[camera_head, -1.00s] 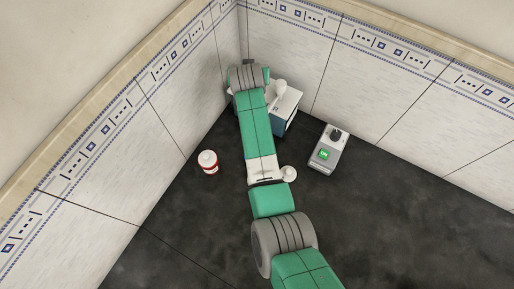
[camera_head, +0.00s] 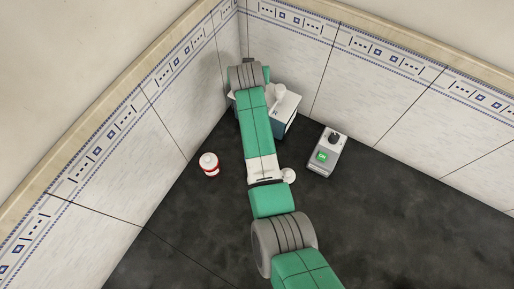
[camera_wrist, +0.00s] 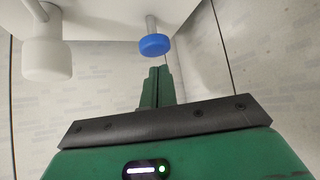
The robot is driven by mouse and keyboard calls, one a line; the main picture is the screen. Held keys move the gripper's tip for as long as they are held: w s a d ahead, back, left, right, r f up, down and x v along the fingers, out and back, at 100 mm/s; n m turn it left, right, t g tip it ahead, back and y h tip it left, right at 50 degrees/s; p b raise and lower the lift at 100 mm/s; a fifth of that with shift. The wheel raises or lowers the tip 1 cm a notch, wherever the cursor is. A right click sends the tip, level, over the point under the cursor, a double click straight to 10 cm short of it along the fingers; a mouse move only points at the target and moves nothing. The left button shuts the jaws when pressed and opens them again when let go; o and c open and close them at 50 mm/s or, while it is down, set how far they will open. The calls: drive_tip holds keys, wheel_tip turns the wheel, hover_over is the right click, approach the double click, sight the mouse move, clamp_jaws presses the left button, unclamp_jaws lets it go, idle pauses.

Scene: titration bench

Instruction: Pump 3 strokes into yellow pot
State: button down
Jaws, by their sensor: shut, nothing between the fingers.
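My gripper (camera_wrist: 155,87) shows in the wrist view, its two green fingers closed together with nothing between them. A blue round knob (camera_wrist: 154,44) on a metal stem is just beyond the fingertips in the picture; I cannot tell whether they touch it. A white cylinder (camera_wrist: 47,58) is at the upper left of the wrist view, on a white body. In the head view my arm covers the gripper. A white and blue box (camera_head: 287,108) stands in the corner, partly behind the arm. I see no yellow pot in either view.
A white bottle with a red band (camera_head: 209,164) stands left of my arm. A grey device with a green display (camera_head: 326,153) stands to the right. A small white round thing (camera_head: 289,176) shows beside the arm. Tiled walls meet behind; the dark bench (camera_head: 400,220) is clear at front right.

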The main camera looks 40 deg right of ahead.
wheel_tip(320, 180, up, 6)
drive_tip(key=p, duration=0.4)
drive_tip(key=shift+p, duration=0.4)
drive_tip(key=w+a+r+n+t+p, duration=0.1)
drive_tip(key=a+r+t+p, duration=0.15)
drive_tip(key=a+r, duration=0.65)
drive_tip(key=a+r+n+t+p, duration=0.1)
drive_tip(key=a+r+t+p, duration=0.15)
drive_tip(key=r, duration=1.15)
drive_tip(key=w+a+r+n+t+p, duration=0.1)
drive_tip(key=a+r+t, duration=0.35)
drive_tip(key=r, duration=0.75)
drive_tip(key=s+a+r+n+t+y+p, duration=0.2)
drive_tip(key=s+a+r+t+y+p, duration=0.1)
drive_tip(key=s+a+r, duration=0.7)
drive_tip(key=s+a+r+n+t+y+p, duration=0.3)
drive_tip(key=s+a+r+t, duration=0.2)
drive_tip(key=s+a+r, duration=0.6)
wheel_tip(320, 180, up, 6)
drive_tip(key=shift+s+a+r+n+t+y, duration=0.1)
drive_tip(key=shift+s+a+n+t+y, duration=0.2)
drive_tip(key=shift+a, duration=0.7)
